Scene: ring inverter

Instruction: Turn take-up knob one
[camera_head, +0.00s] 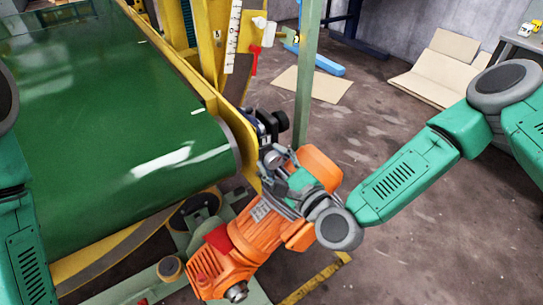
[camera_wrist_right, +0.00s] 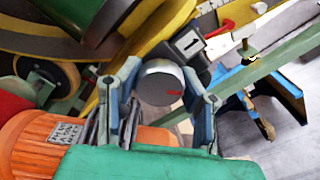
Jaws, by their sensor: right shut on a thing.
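Take-up knob one is a grey round knob (camera_wrist_right: 160,82) with a small red mark on its face, in the middle of the right wrist view. A dark plate with a white "1" (camera_wrist_right: 188,43) sits just behind it. My right gripper (camera_wrist_right: 165,103) is shut on the knob, one finger on each side. In the head view my right gripper (camera_head: 276,170) is at the conveyor's near right corner, and the knob is hard to make out between its fingers. Of my left arm only green links show at the left edge; its gripper is out of view.
The green conveyor belt (camera_head: 110,110) fills the left, with a yellow side frame (camera_head: 213,100). An orange motor (camera_head: 250,235) lies right below my right gripper. A green post (camera_head: 307,75) stands close behind it. Cardboard sheets (camera_head: 440,70) lie on open floor at right.

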